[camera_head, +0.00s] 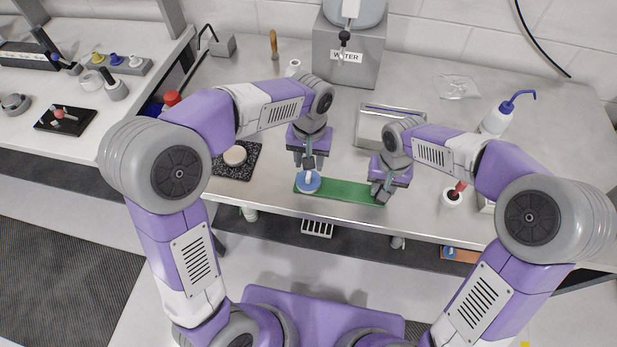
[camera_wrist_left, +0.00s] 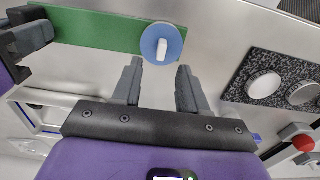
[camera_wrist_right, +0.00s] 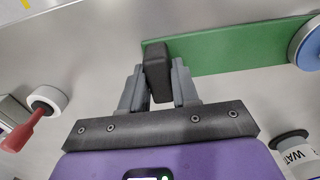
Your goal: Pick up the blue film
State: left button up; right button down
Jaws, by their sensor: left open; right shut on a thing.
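The blue film (camera_head: 309,187) shows as a round blue disc with a white tab standing on it, at the left end of a green board (camera_head: 342,191). It also shows in the left wrist view (camera_wrist_left: 149,46). My left gripper (camera_head: 308,164) is open and empty, its two fingertips apart just short of the disc. My right gripper (camera_head: 379,193) is shut on a dark block (camera_wrist_right: 157,79) at the other end of the green board. The disc's edge shows at the right of the right wrist view (camera_wrist_right: 308,45). What lies under the disc is hidden.
A black speckled plate (camera_head: 223,173) with a pale disc lies left of the board. A metal box (camera_head: 373,133) stands behind it. A white pot (camera_head: 451,200) with a red-handled tool is at right. The table's front edge runs close to the board.

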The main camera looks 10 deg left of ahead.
aim_at(309, 173)
pick_arm(q)
notch_tip(309, 173, down, 5)
jog(key=shift+w+a+f, duration=0.1)
jog(key=shift+f, duration=0.05)
grip_shut()
dwell(0.4)
